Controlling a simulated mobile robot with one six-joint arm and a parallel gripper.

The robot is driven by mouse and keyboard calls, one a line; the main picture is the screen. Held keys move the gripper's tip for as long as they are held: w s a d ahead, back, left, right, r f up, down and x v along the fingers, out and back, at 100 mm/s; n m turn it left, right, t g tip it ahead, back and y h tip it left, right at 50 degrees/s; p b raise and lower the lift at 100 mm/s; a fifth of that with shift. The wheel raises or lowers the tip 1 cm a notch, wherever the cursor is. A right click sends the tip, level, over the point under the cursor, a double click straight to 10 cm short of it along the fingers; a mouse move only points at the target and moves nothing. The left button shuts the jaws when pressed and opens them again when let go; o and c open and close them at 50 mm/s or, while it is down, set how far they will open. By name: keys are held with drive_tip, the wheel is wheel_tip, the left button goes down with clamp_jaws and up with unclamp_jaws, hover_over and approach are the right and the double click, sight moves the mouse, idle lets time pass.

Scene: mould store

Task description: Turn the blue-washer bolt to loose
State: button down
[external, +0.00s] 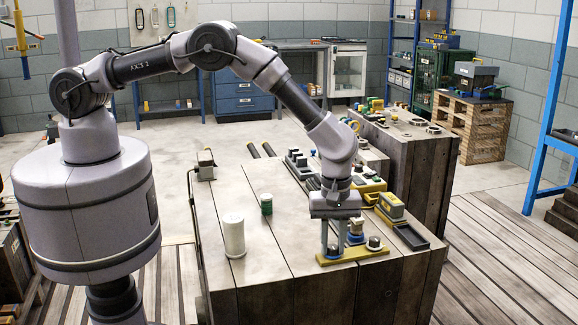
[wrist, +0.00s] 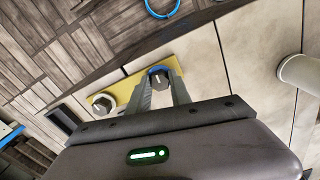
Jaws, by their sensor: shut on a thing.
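The blue-washer bolt (wrist: 158,74) shows in the wrist view as a dark hex head with a pale mark, with blue washer edge around it. It sits on a yellow plate (wrist: 124,92), which lies on the wooden-topped block in the external view (external: 352,254). My gripper (wrist: 160,86) points down over the plate, its fingers closed on either side of this bolt head. In the external view my gripper (external: 334,248) largely hides this bolt. A second bolt with a pale washer (wrist: 102,104) stands on the plate's other end; it also shows in the external view (external: 374,243).
A black tray (external: 411,236) and a yellow-green block (external: 390,206) lie to the right. A blue ring (wrist: 162,6) shows in the wrist view.

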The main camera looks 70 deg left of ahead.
sight(332, 246)
drive_tip(key=shift+s+a+f, duration=0.1)
drive_tip(key=shift+s+f, duration=0.1)
drive_tip(key=shift+f, duration=0.05)
drive_tip(key=c, duration=1.2)
unclamp_jaws()
drive_tip(key=shift+w, duration=0.1)
drive_tip(key=shift+o, duration=0.2)
drive_tip(key=shift+r, duration=0.1)
drive_tip(key=shift+w+r, duration=0.1)
drive_tip(key=shift+r, duration=0.1)
wheel_tip(332, 246, up, 17)
drive_tip(key=p, duration=0.4)
drive_tip(key=shift+p, duration=0.4)
